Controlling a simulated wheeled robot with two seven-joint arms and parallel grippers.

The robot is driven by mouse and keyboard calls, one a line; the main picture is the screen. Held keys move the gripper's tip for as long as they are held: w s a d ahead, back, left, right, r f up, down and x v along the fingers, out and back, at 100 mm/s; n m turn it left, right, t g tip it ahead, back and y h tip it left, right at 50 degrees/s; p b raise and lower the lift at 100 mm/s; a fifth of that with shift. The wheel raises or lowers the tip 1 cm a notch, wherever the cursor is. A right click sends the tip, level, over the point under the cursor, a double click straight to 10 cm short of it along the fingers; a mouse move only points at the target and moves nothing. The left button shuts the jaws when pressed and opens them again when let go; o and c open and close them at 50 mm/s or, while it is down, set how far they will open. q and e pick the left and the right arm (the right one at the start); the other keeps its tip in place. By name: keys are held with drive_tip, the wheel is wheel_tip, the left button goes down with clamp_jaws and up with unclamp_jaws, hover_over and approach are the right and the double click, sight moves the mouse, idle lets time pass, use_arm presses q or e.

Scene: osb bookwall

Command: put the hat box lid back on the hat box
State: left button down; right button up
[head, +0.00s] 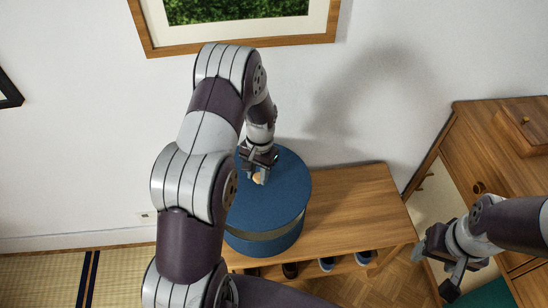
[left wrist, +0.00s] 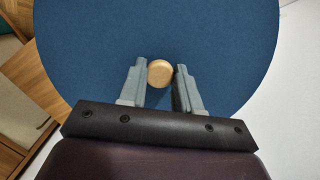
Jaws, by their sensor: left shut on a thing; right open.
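The blue round hat box lid (head: 288,185) is at the hat box (head: 262,246), above a pale band around the box's side. I cannot tell whether the lid is fully seated. Its round wooden knob (head: 257,177) also shows in the left wrist view (left wrist: 160,73), between the fingers, with the lid's blue top (left wrist: 90,40) around it. My left gripper (head: 260,173) is shut on the knob from above. My arm hides the box's left side. My right gripper (head: 436,271) is open and empty at the lower right, apart from the box.
The hat box stands on a wooden bench (head: 350,205) with several shoes (head: 326,264) beneath. The bench top to its right is clear. A wooden cabinet (head: 500,165) stands at the right. A framed picture (head: 240,45) hangs on the wall behind.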

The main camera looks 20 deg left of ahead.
sight(259, 186)
use_arm(q)
drive_tip(key=shift+f+b, duration=0.3)
wheel_tip(259, 186, down, 5)
drive_tip(key=b, duration=0.4)
drive_tip(key=shift+b, duration=0.35)
drive_tip(key=shift+f, duration=0.7)
drive_tip(key=shift+r, duration=0.1)
drive_tip(key=shift+f, duration=0.55)
idle(0.3)
drive_tip(key=c, duration=0.7)
unclamp_jaws()
